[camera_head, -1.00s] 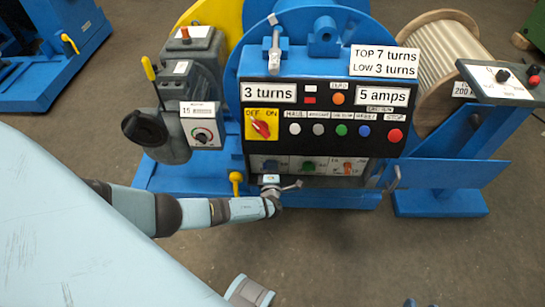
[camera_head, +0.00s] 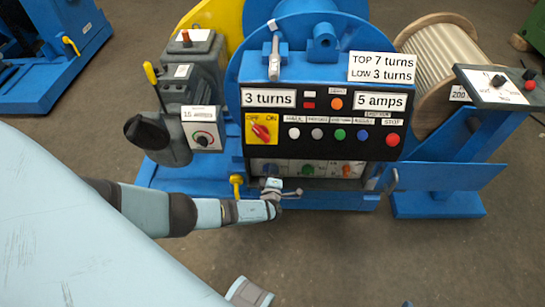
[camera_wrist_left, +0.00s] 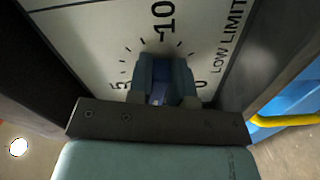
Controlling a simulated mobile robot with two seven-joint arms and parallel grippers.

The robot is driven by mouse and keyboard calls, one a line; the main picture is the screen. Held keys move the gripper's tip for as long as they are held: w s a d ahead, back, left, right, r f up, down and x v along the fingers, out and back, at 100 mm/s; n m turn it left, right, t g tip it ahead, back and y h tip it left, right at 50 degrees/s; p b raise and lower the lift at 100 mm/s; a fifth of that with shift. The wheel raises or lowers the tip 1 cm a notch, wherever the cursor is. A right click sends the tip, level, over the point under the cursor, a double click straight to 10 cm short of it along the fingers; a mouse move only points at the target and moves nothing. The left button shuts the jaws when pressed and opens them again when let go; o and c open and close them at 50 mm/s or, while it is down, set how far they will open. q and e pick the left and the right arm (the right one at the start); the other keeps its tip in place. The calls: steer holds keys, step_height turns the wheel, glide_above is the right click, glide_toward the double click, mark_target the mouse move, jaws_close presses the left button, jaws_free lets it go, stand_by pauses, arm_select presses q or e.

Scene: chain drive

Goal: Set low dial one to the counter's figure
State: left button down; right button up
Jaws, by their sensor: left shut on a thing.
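The low limit dial shows in the left wrist view as a blue knob (camera_wrist_left: 159,94) on a white scale plate (camera_wrist_left: 105,35) marked 5, 10 and LOW LIMIT. My left gripper (camera_wrist_left: 161,78) is shut on this knob, its fingers either side. The fingers hide most of the knob and its pointer. In the head view my left gripper (camera_head: 279,189) is at the lower left of the control panel, by the blue knob (camera_head: 270,169). One sign (camera_head: 269,98) reads "3 turns"; another (camera_head: 382,68) reads "TOP 7 turns, LOW 3 turns". My right gripper is not recognisable.
Green (camera_head: 307,170) and orange (camera_head: 346,170) knobs sit right of the blue one. Above them are a red switch (camera_head: 261,132) and a row of push buttons. A yellow-topped lever (camera_head: 237,184) stands close left of the gripper. Open floor lies in front.

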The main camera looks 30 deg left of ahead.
arm_select(q)
steer(key=c, duration=1)
jaws_free()
steer(key=shift+c, duration=0.2)
steer(key=shift+s+d, duration=0.2)
steer(key=shift+s, duration=0.05)
steer(key=p+v, duration=0.3)
steer(key=v, duration=0.8)
steer(key=shift+s+p, duration=0.2)
steer(key=shift+p, duration=0.15)
arm_select(e)
steer(key=shift+s+d+r, duration=0.2)
steer(key=shift+r, duration=0.15)
arm_select(q)
steer(key=shift+d, duration=0.15)
